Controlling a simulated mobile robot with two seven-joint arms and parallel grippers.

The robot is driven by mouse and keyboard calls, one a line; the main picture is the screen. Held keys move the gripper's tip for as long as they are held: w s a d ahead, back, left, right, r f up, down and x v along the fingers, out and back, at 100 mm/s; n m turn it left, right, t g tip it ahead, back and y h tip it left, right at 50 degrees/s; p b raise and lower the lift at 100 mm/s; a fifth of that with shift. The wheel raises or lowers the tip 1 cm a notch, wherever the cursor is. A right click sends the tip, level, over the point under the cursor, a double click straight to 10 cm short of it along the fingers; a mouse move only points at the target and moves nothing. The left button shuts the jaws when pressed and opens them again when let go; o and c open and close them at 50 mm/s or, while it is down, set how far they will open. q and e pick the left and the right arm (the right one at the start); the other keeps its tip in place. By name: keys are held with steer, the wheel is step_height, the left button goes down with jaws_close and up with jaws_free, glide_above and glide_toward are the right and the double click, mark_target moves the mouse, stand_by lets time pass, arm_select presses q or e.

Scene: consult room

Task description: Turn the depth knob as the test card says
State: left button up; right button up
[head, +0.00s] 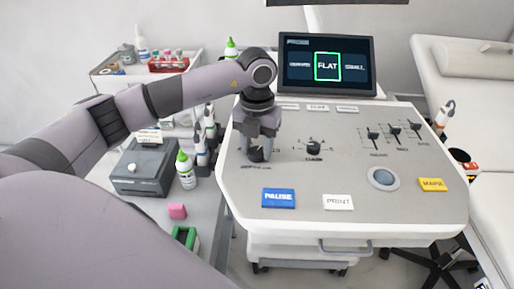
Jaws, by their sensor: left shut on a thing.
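My left gripper (259,147) points down at the left side of the console panel (350,184) and is shut on the dark depth knob (257,155). The fingers hide much of this knob, so its pointer setting cannot be read. A label, too small to read surely, lies just below it. A second dark knob (314,145) stands free to the right. My right gripper is not in view.
The panel also has a blue PAUSE button (278,198), a white PRINT button (338,202), a yellow button (432,184), a trackball (383,178) and several sliders (395,131). Green-capped bottles (186,171) and a grey box (145,168) stand left. A bed (478,90) is at right.

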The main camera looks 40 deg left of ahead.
mark_target(257, 151)
arm_select(q)
steer(key=m+b, duration=0.1)
steer(key=m, duration=0.4)
steer(key=shift+m+b, duration=0.35)
steer(key=shift+m, duration=1.05)
steer(key=o, duration=1.1)
steer(key=shift+c, duration=0.2)
steer(key=shift+r, duration=3.65)
